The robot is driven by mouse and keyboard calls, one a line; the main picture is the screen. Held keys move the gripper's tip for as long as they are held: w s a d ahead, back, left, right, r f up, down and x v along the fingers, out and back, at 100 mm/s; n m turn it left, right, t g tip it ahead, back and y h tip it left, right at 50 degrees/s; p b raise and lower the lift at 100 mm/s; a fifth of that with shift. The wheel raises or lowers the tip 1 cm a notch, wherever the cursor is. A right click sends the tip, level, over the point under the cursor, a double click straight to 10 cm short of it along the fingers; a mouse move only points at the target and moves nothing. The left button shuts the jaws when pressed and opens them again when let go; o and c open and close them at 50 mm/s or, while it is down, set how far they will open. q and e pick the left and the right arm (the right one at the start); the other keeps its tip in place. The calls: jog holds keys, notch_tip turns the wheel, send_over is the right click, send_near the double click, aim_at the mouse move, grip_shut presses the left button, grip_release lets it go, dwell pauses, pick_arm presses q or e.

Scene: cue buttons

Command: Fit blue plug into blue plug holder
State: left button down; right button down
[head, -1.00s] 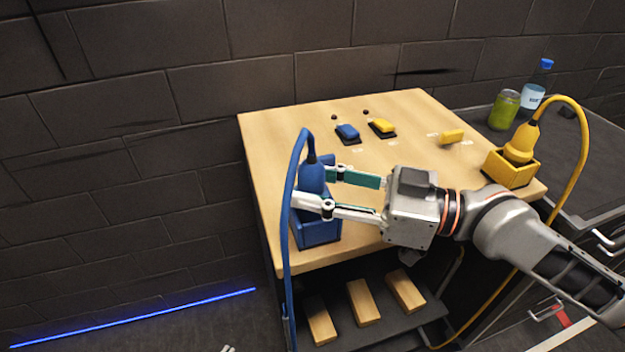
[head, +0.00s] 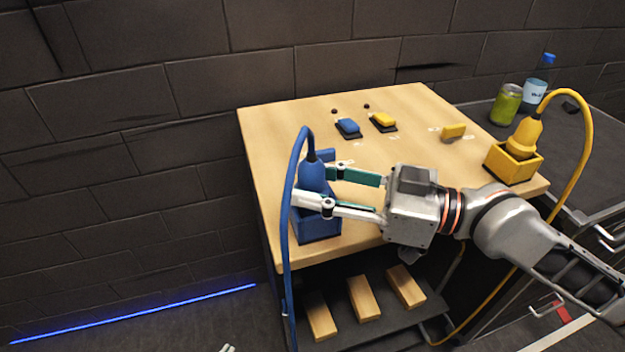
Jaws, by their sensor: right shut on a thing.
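The blue plug (head: 311,177) is upright at the left front of the wooden table, with its blue cable arching over and down the left side. My right gripper (head: 322,187) reaches in from the right and is shut on the blue plug. The blue plug holder (head: 318,229) is an open blue box under and around the plug's lower part. The plug's lower end is hidden by the finger and the holder's walls, so I cannot tell how deep it sits.
A yellow plug (head: 524,138) stands in a yellow holder (head: 512,164) at the table's right. A can (head: 507,104) and a bottle (head: 537,88) stand beyond. The table's middle (head: 400,150) is clear.

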jog(key=shift+f, duration=0.15)
jog(key=c, duration=1.4)
grip_release()
jog(key=shift+o, duration=0.2)
jog(key=shift+d, duration=0.15)
jog(key=v, duration=1.1)
jog(key=shift+d, duration=0.35)
jog(key=shift+s, duration=0.15)
